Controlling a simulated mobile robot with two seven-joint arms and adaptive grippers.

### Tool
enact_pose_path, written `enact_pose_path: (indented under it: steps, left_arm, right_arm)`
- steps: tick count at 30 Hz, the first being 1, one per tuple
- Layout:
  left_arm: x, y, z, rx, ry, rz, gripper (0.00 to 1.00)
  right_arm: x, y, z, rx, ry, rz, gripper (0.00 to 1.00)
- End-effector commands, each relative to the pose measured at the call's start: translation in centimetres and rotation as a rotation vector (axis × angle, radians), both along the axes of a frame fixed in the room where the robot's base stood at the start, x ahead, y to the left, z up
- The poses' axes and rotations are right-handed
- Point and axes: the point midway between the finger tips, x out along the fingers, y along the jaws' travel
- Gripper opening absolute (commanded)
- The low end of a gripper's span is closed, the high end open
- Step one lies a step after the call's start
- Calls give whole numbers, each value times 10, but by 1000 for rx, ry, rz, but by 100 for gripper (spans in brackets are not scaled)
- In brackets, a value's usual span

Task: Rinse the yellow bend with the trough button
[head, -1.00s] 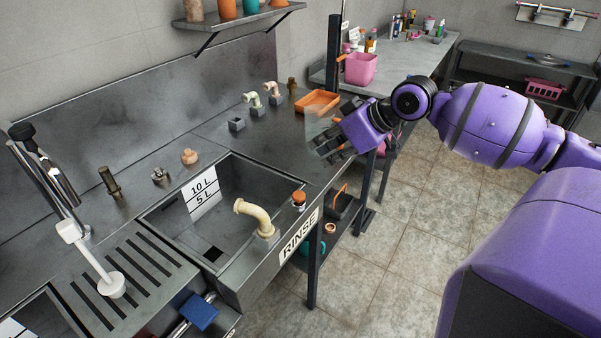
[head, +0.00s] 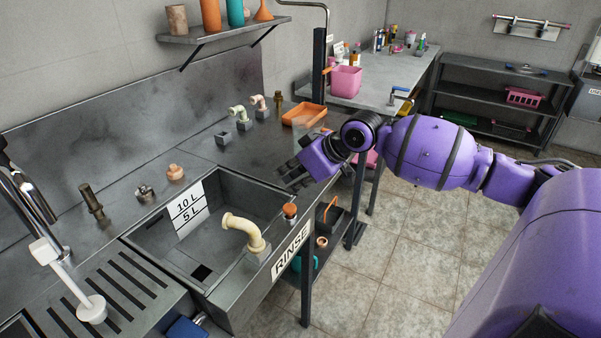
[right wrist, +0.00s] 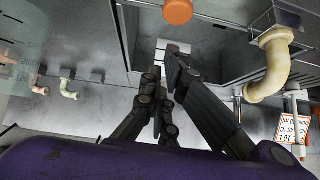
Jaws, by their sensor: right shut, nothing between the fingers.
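The pale yellow bend (head: 245,230) stands at the front wall of the sunken trough (head: 150,240), its upper end reaching over the basin. It also shows in the right wrist view (right wrist: 272,65). The orange trough button (head: 290,209) sits on the trough's right front corner, right of the bend; in the right wrist view it is an orange disc (right wrist: 178,11) at the top edge. My right gripper (head: 290,180) is shut and empty above the counter, behind the button and apart from it. Its dark fingers show in the right wrist view (right wrist: 165,75). My left gripper is out of view.
A pale green bend (head: 238,113) and a pink bend (head: 259,102) stand on the back counter near an orange tray (head: 303,115). A white-and-grey tap (head: 50,250) is at left. A RINSE sign (head: 291,249) is on the trough's front. Open floor lies right.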

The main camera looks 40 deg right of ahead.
Motion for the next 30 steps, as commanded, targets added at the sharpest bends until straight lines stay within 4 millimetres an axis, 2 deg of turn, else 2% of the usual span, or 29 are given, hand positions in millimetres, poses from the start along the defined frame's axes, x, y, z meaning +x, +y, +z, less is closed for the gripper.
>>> enact_pose_path:
  steps: [3,7,22,27,30]
  left_arm:
    - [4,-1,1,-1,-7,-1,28]
    - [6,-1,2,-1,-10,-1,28]
    - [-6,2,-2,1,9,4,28]
    - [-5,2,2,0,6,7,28]
    - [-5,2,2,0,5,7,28]
  right_arm:
    - [-1,1,-20,2,1,-1,0]
    - [-1,0,-32,0,-1,-1,0]
    - [-2,1,-40,0,-1,-1,0]
    - [-2,1,-59,1,-1,-1,0]
    - [-2,1,-64,-2,0,0,0]
